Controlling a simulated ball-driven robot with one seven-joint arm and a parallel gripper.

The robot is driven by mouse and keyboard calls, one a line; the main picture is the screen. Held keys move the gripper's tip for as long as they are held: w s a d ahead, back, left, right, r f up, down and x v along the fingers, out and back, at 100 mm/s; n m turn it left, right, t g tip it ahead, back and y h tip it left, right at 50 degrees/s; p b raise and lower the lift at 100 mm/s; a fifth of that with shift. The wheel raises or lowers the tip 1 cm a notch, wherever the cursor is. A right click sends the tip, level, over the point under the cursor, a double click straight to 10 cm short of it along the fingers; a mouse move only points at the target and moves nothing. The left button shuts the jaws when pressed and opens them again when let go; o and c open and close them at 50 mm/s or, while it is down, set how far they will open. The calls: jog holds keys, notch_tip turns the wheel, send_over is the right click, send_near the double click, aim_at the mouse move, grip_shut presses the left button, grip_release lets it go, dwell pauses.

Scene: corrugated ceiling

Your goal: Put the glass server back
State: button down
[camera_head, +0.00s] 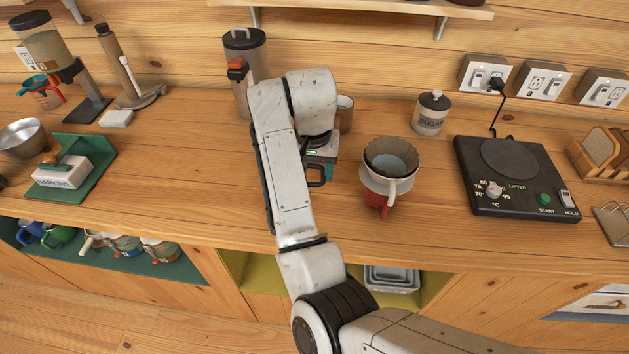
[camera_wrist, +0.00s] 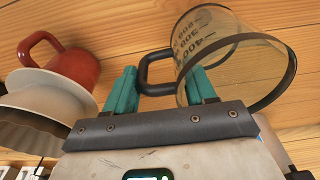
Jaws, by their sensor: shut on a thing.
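The glass server (camera_wrist: 225,55) is clear, with a dark rim, printed measuring marks and a black handle (camera_wrist: 153,72). In the wrist view its body stands right of the handle. My gripper (camera_wrist: 160,88) has teal fingers, one on each side of the handle area, and is shut on the handle. In the head view my arm hides most of the server; my gripper (camera_head: 322,160) shows just right of the forearm. I cannot tell whether the server touches the counter.
A dripper (camera_head: 390,165) on a red mug (camera_head: 376,203) stands close right of my gripper. A sugar jar (camera_head: 431,115) and black hot plate (camera_head: 515,178) stand farther right. A tall canister (camera_head: 246,60) and small cup (camera_head: 345,112) stand behind.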

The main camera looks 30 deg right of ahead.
jog(key=shift+w+f+p, duration=0.15)
jog(key=shift+f+p, duration=0.35)
jog(key=shift+f, duration=1.15)
jog(key=shift+f, duration=0.15)
jog(key=shift+c, duration=1.8)
grip_release()
notch_tip(320, 180, up, 12)
jog(key=s+p, duration=0.1)
jog(key=p, duration=0.1)
jog(key=shift+a, duration=0.4)
